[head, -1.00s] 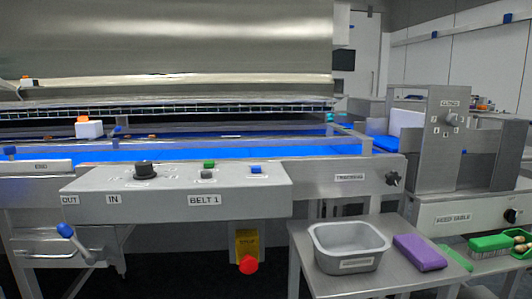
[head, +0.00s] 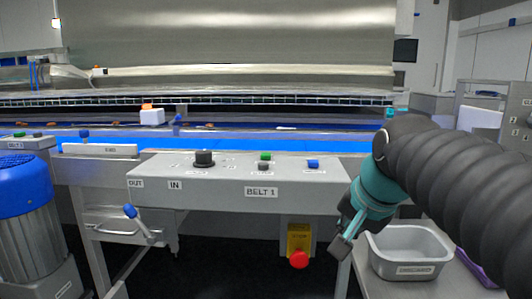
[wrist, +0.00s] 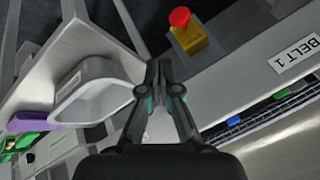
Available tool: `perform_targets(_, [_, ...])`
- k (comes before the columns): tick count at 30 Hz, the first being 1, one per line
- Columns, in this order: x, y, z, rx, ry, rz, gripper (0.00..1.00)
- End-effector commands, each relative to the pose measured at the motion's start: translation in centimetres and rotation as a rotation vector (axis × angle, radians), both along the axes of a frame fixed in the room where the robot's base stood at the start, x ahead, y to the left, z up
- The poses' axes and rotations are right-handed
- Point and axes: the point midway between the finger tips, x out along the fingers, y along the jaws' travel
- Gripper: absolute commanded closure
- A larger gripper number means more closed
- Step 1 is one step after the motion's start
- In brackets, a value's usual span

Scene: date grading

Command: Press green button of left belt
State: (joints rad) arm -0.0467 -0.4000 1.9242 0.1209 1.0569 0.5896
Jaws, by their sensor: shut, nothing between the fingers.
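The grey BELT 1 control panel (head: 235,180) stands in front of the blue belt (head: 335,144). A green button (head: 265,156) sits on its top, above a grey button and left of a blue button (head: 313,164). The green button also shows at the lower right of the wrist view (wrist: 281,95). Another panel (head: 22,143) at the far left carries a small green button (head: 19,134); its label is too small to read surely. My gripper (head: 342,243) is shut and empty, pointing down right of the BELT 1 panel and apart from the buttons; its fingers meet in the wrist view (wrist: 158,75).
A red emergency stop (head: 299,259) on a yellow box hangs under the panel. A grey bin (head: 410,251) stands on a side table below my arm. A black knob (head: 204,158) rises left of the green button. A blue motor (head: 25,185) stands at left.

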Motion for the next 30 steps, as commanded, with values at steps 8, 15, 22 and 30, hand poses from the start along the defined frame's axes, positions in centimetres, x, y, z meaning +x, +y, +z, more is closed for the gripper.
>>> perform_targets(8, [9.3, 4.2, 9.1, 0.300, 0.030, -0.273, 1.00])
perform_targets(15, [16.4, 8.5, 15.0, 0.568, 0.101, -0.494, 1.00])
perform_targets(22, [21.3, 12.5, 18.5, 0.793, 0.197, -0.676, 1.00])
perform_targets(30, [23.4, 14.6, 19.7, 0.911, 0.265, -0.776, 1.00])
